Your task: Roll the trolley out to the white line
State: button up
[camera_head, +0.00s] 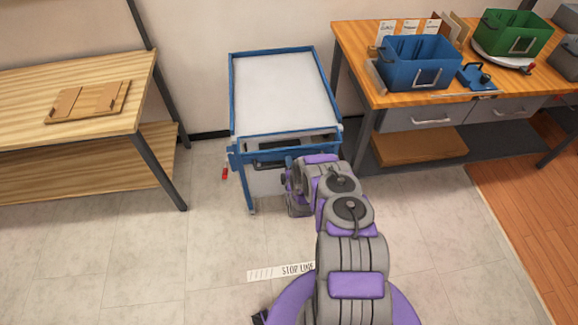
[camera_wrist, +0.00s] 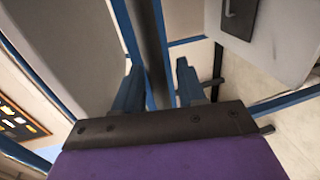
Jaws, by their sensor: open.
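The trolley (camera_head: 284,88) has a blue frame and a pale top, and stands against the back wall between two benches. A dark handle bar (camera_head: 268,165) shows on its near side. The white line (camera_head: 264,274), a strip marked "STOP LINE", lies on the floor nearer to me, partly hidden by my arm. My gripper (camera_wrist: 158,82) is open at the trolley's near side. In the wrist view, a dark bar (camera_wrist: 150,45), seemingly the handle, runs between its two fingers. I cannot tell whether they touch it. In the head view my wrist mostly hides the fingers.
A wooden bench (camera_head: 60,95) with a folded board (camera_head: 88,101) stands left. The right workbench (camera_head: 352,62) holds a blue bin (camera_head: 418,62) and a green bin (camera_head: 512,32). A small red part (camera_head: 225,173) hangs by the trolley's left leg. Floor before the trolley is clear.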

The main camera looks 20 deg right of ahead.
jog(key=shift+c, duration=0.4)
jog(key=shift+a, duration=0.1)
grip_shut()
jog(key=shift+a+f, duration=0.1)
